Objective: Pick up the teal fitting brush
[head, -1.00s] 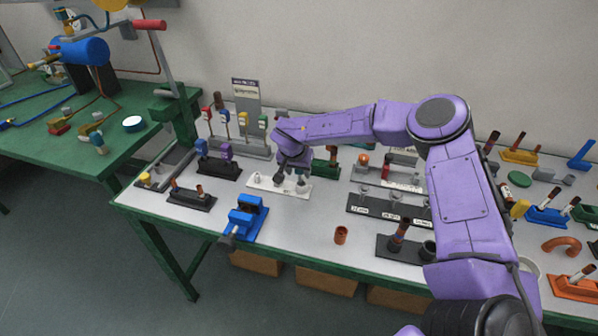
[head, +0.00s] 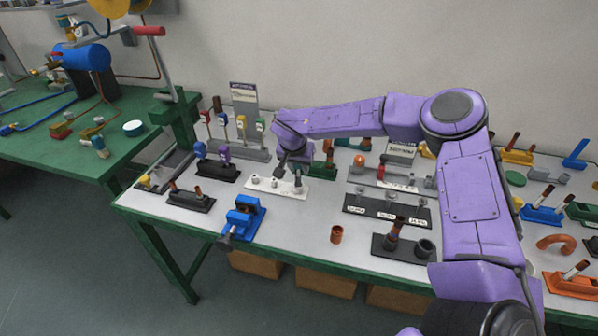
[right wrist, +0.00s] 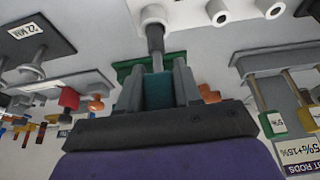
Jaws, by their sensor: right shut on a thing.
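The teal fitting brush (right wrist: 158,90) shows in the right wrist view between my right gripper's fingers. Its grey shaft (right wrist: 155,38) points at a white round socket (right wrist: 152,14). I cannot tell whether the tip is still inside the socket. My right gripper (right wrist: 158,84) is shut on the brush's teal part. In the head view, my right gripper (head: 291,166) is over the right part of the white rack (head: 262,186), and the brush is small and hard to make out there. My left gripper is not in view.
A blue vise (head: 242,217) stands in front of the rack. A black stand with blue and purple items (head: 217,170) is to its left. A copper fitting (head: 337,234) stands near the front edge. A dark labelled rack (head: 386,210) is to the right. Bare tabletop lies between vise and copper fitting.

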